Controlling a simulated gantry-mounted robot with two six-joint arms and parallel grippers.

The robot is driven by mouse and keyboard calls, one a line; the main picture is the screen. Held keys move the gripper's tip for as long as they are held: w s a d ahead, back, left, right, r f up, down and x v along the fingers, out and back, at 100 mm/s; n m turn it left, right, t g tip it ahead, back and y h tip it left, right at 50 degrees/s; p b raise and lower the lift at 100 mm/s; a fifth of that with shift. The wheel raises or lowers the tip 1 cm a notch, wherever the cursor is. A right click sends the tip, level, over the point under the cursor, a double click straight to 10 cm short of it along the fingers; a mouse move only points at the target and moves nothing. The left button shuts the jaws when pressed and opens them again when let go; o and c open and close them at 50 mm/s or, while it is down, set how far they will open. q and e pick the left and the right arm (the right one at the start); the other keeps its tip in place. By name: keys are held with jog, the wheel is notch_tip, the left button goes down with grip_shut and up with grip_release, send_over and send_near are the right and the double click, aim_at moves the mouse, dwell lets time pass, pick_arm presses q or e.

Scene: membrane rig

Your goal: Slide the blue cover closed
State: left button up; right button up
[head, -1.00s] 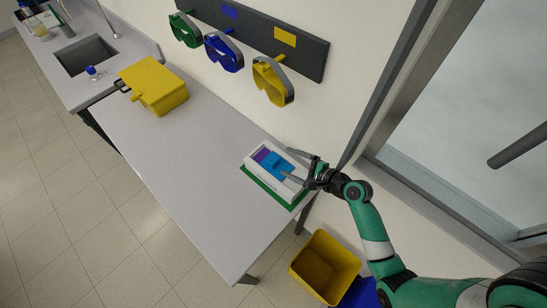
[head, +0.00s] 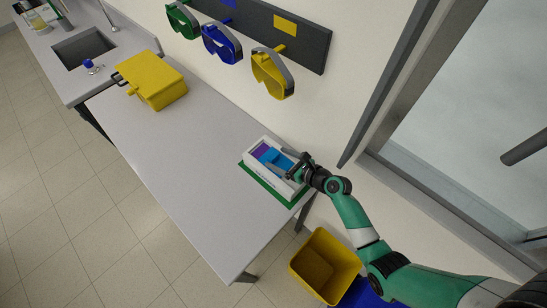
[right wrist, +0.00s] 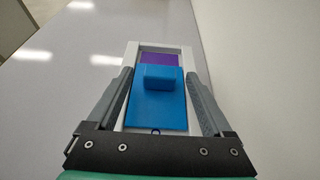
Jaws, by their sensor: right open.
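The blue cover (right wrist: 158,108) is a flat plate with a raised block-shaped handle (right wrist: 158,77), lying in a white frame (right wrist: 132,55). A purple strip (right wrist: 158,58) shows uncovered at the frame's far end. In the head view, the blue cover (head: 270,157) and white frame (head: 255,167) sit at the table's right end. My right gripper (head: 285,168) is over the frame. In the right wrist view, its open fingers (right wrist: 159,73) stand either side of the handle, with gaps. The near end of the frame is partly hidden by the gripper. My left gripper is not in view.
The white frame rests on a green base (head: 262,183) close to the wall. A yellow box (head: 152,82) stands at the far left of the table (head: 190,160). Goggles hang on a wall rack (head: 300,45). A yellow bin (head: 322,265) stands below the table's end.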

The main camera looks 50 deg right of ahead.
aim_at(275, 156)
jog(key=b+x, duration=0.1)
jog(key=x, duration=0.2)
jog(key=shift+w+f, duration=0.1)
jog(key=shift+w, duration=0.05)
grip_shut()
dwell(0.3)
